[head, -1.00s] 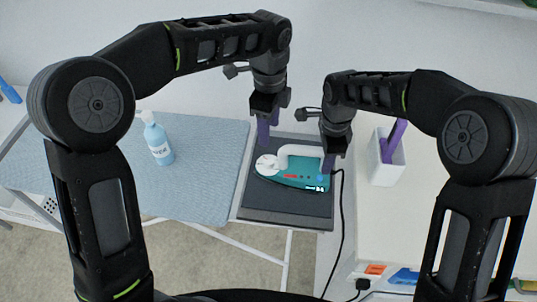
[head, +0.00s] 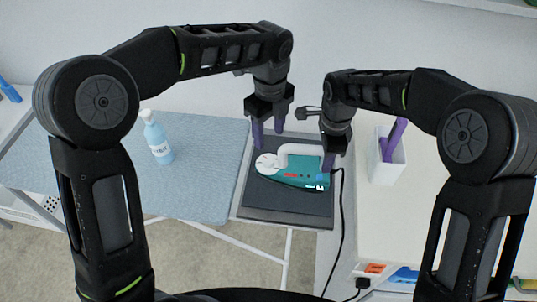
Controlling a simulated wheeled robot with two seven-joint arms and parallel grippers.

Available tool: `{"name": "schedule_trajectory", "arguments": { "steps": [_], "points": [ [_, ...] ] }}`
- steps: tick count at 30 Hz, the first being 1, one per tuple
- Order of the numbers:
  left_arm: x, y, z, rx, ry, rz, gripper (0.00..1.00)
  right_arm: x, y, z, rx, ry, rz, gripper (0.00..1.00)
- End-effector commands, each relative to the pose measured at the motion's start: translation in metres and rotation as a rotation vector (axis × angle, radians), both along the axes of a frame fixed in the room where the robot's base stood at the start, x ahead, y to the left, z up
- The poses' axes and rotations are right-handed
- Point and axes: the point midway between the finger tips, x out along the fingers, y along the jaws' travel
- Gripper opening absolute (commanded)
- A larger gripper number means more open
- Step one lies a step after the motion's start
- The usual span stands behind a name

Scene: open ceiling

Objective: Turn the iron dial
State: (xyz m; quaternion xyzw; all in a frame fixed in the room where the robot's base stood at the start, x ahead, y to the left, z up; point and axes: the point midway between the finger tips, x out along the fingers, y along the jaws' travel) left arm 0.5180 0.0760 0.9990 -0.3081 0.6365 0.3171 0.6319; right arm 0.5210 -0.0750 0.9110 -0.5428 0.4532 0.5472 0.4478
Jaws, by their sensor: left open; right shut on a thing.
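The iron (head: 292,173) is teal with a white handle and a round white dial (head: 267,163) at its left end. It lies on a dark pad (head: 290,203). My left gripper (head: 268,134) is open, its two purple fingers apart, just above the dial and behind it. My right gripper (head: 328,163) is shut on the iron at the right end of its handle; its fingertips are partly hidden by the wrist.
A blue ironing board (head: 205,180) with a blue and white bottle (head: 158,139) stands to the left. A white container (head: 388,160) with a purple item is on the white table at right. A black cord (head: 343,225) runs down from the iron.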

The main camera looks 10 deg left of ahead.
Motion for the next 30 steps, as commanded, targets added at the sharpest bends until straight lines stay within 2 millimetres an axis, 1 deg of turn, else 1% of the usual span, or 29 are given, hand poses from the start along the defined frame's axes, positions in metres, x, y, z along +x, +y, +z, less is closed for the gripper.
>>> {"name": "schedule_trajectory", "arguments": {
  "steps": [1,9,12,15,19,26,27,30],
  "points": [
    [-0.001,0.0,-0.01,0.001,0.004,0.0,0.52,0.0,-0.001,-0.001,-0.001,0.0,0.0,0.0],
    [-0.002,0.001,-0.062,0.002,0.004,0.001,0.52,0.0,-0.001,-0.001,-0.002,0.001,0.0,0.0],
    [-0.002,0.001,-0.078,0.001,0.003,0.001,0.52,0.0,-0.001,-0.001,-0.002,0.001,0.0,0.0],
    [-0.002,0.001,-0.089,0.001,0.002,0.001,0.52,0.0,-0.001,-0.001,-0.002,0.001,0.0,0.0],
    [-0.001,0.001,-0.095,0.0,0.0,0.001,0.52,0.0,-0.001,-0.001,-0.002,0.0,0.0,0.0],
    [-0.001,0.001,-0.096,-0.001,-0.001,0.001,0.52,0.0,-0.001,-0.001,-0.002,0.0,0.0,0.0],
    [-0.001,0.001,-0.096,-0.001,-0.001,0.001,0.51,0.0,-0.001,-0.001,-0.002,0.001,0.0,0.0],
    [-0.001,0.001,-0.096,-0.001,-0.001,0.001,0.43,0.0,-0.001,-0.001,-0.002,0.001,0.0,0.0]
  ]
}}
